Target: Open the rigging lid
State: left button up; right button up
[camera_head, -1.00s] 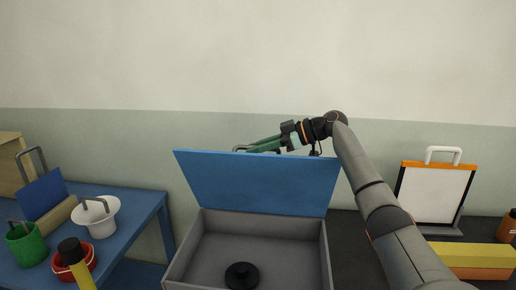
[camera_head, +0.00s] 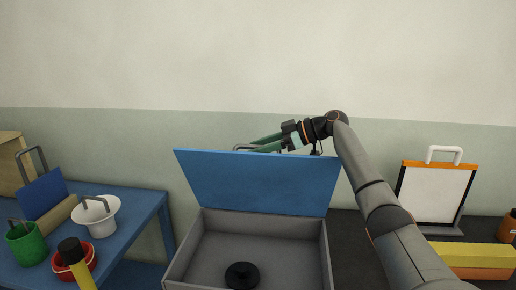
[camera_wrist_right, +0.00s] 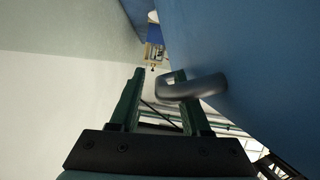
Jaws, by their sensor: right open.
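The rigging lid (camera_head: 258,182) is blue and stands raised, nearly upright, at the back of the grey box (camera_head: 327,255). The box is open and a black round knobbed object (camera_head: 242,275) lies on its floor. My right gripper (camera_head: 254,145) is behind the lid's top edge, its green fingers pointing left. My left gripper is out of view.
A blue table (camera_head: 150,205) at left holds a green mug (camera_head: 26,245), a white pot (camera_head: 98,218) and a red container (camera_head: 75,262). A framed white board (camera_head: 435,192) and a yellow block (camera_head: 475,262) stand at right, near my right arm.

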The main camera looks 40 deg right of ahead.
jog(key=shift+s+d+r, duration=0.15)
jog(key=shift+s+d, duration=0.15)
jog(key=b+v, duration=0.2)
jog(key=v, duration=0.9)
jog(key=shift+s+d, duration=0.15)
jog(key=shift+s, duration=0.1)
jog(key=shift+r, duration=0.1)
